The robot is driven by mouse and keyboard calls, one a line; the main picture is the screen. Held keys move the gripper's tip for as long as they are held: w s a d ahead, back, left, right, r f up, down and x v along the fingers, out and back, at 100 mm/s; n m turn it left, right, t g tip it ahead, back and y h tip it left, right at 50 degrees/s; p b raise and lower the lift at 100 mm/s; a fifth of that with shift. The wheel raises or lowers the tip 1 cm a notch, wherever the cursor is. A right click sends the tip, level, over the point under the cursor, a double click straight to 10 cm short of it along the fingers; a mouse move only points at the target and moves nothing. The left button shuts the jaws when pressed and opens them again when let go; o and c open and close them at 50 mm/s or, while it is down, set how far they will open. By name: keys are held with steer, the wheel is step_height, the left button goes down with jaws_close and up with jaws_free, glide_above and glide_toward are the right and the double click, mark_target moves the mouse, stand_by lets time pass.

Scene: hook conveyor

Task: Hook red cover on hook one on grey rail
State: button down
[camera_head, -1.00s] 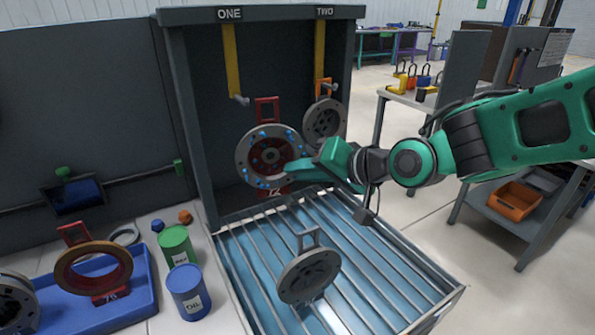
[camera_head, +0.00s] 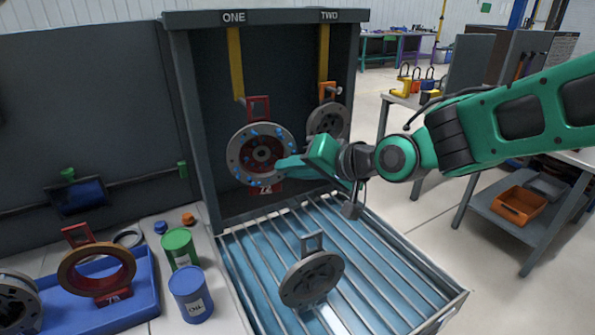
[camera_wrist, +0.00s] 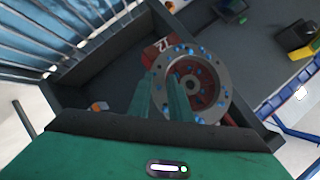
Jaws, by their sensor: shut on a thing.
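The red cover (camera_head: 262,153) is a grey ring with blue bolts, a red centre, a red loop handle (camera_head: 258,108) on top and a red tag marked 72 below. My gripper (camera_head: 284,164) is shut on its right side and holds it upright above the grating. Hook one (camera_head: 236,68) is a yellow strap with a peg at its lower end, under the sign ONE. The handle's left top overlaps the peg in the head view; I cannot tell whether the peg is through it. The cover also shows in the wrist view (camera_wrist: 217,85), at the fingertips (camera_wrist: 171,88).
A grey cover with an orange handle hangs at hook two (camera_head: 323,55). Another grey cover (camera_head: 311,277) stands on the grating (camera_head: 390,290). At left are a blue tray (camera_head: 140,300) with a brown ring cover (camera_head: 96,270), a green can (camera_head: 180,248) and a blue can (camera_head: 190,295).

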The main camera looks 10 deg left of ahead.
steer(key=w+a+f, duration=0.1)
steer(key=w+a, duration=0.4)
steer(key=w, duration=0.2)
steer(key=shift+w+a+f, duration=0.2)
steer(key=shift+a, duration=0.1)
stand_by(1.2)
steer(key=shift+f, duration=0.1)
stand_by(0.7)
steer(key=c, duration=1.5)
jaws_free()
steer(key=shift+c, duration=0.2)
